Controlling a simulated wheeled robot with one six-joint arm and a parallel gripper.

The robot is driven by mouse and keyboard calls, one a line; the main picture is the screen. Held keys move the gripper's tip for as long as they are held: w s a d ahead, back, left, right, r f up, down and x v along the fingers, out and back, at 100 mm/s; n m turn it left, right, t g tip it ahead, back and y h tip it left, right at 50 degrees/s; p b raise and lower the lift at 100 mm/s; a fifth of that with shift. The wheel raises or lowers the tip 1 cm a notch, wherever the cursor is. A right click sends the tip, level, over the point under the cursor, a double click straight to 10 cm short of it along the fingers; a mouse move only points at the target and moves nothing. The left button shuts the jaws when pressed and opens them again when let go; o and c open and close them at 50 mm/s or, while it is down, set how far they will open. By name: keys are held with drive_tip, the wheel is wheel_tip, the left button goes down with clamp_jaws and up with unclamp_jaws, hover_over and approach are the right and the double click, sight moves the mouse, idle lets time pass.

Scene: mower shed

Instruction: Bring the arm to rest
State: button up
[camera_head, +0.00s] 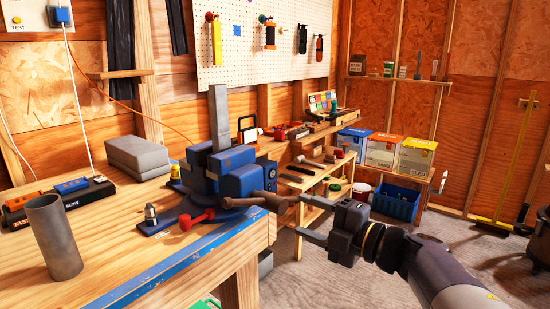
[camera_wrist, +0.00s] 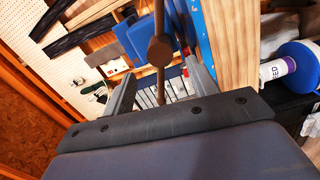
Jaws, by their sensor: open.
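My gripper (camera_head: 302,218) is open and reaches in from the right, beyond the front corner of the workbench. Its two fingers also show in the wrist view (camera_wrist: 160,88), with a gap between them. A blue vise (camera_head: 232,172) is mounted on the bench, and its brown handle bar (camera_head: 262,199) points toward my gripper. In the wrist view the brown bar with a round hub (camera_wrist: 160,50) appears in line with the gap between the fingers. Nothing is gripped. I cannot tell from the wrist view how far the bar is from the fingers.
Behind my gripper stand shelves with seed and sand boxes (camera_head: 384,150) and a blue crate (camera_head: 395,203).

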sight(272, 201)
drive_tip(key=shift+m, duration=0.3)
drive_tip(key=x, duration=1)
drive_tip(key=shift+w+a+r, duration=0.1)
drive_tip(key=shift+w+r, duration=0.05)
drive_tip(key=shift+r+m+p, duration=0.1)
drive_tip(key=shift+m+p, duration=0.9)
drive_tip(key=shift+m, duration=0.1)
drive_tip(key=m+p, duration=0.4)
drive_tip(key=m, duration=0.1)
drive_tip(key=m+p, duration=0.3)
drive_tip(key=m, duration=0.1)
drive_tip(key=shift+m+p, duration=1.3)
drive_tip(key=shift+m, duration=0.4)
drive_tip(key=shift+d, duration=0.25)
